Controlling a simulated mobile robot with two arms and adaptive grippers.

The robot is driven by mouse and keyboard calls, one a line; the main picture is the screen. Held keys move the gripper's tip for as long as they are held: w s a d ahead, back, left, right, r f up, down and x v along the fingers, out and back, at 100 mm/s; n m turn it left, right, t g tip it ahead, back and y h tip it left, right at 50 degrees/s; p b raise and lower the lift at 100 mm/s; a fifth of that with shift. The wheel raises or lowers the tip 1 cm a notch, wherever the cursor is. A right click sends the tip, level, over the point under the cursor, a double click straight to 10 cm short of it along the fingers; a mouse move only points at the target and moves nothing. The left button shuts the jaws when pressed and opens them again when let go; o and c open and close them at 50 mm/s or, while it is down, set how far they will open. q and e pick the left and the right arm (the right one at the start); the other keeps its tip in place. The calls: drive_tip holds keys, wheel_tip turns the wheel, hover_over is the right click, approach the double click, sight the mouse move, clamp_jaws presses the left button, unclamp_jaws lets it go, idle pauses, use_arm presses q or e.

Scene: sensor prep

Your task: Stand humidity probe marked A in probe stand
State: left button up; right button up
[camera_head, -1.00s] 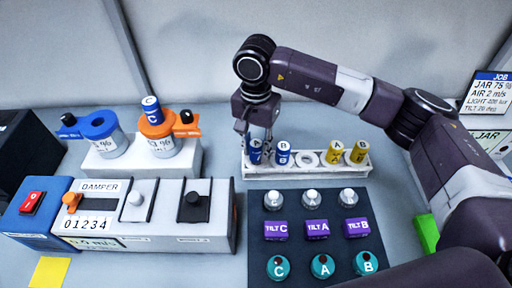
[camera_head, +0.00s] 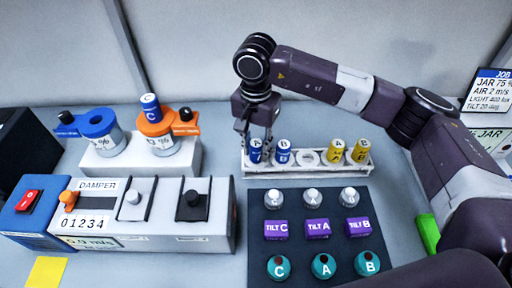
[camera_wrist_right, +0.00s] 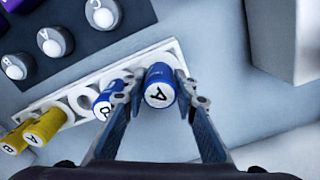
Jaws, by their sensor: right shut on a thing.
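The blue humidity probe marked A (camera_head: 256,151) stands at the left end of the white probe stand (camera_head: 306,170). In the right wrist view the probe A (camera_wrist_right: 159,88) is between the fingers of my right gripper (camera_wrist_right: 158,100), which is shut on it. The right gripper (camera_head: 257,138) reaches down onto it from above in the head view. A blue probe marked B (camera_head: 283,152) stands beside it in the stand. Two yellow probes (camera_head: 336,152) stand at the stand's right. My left gripper is not in view.
A dark mat (camera_head: 318,222) with white-topped, purple and teal sensors lies in front of the stand. Left are jars with blue (camera_head: 97,124) and orange (camera_head: 158,124) lids; a blue probe marked C (camera_head: 151,107) stands in the orange one. A damper box (camera_head: 150,213) is in front.

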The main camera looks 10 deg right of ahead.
drive_tip(key=shift+f+b, duration=0.25)
drive_tip(key=shift+b, duration=0.2)
idle(0.5)
drive_tip(key=o, duration=1.3)
drive_tip(key=shift+o, duration=0.3)
drive_tip(key=shift+o, duration=0.7)
drive_tip(key=shift+r+p, duration=1.7)
drive_tip(key=shift+r, duration=2.35)
drive_tip(key=shift+s+f, duration=0.1)
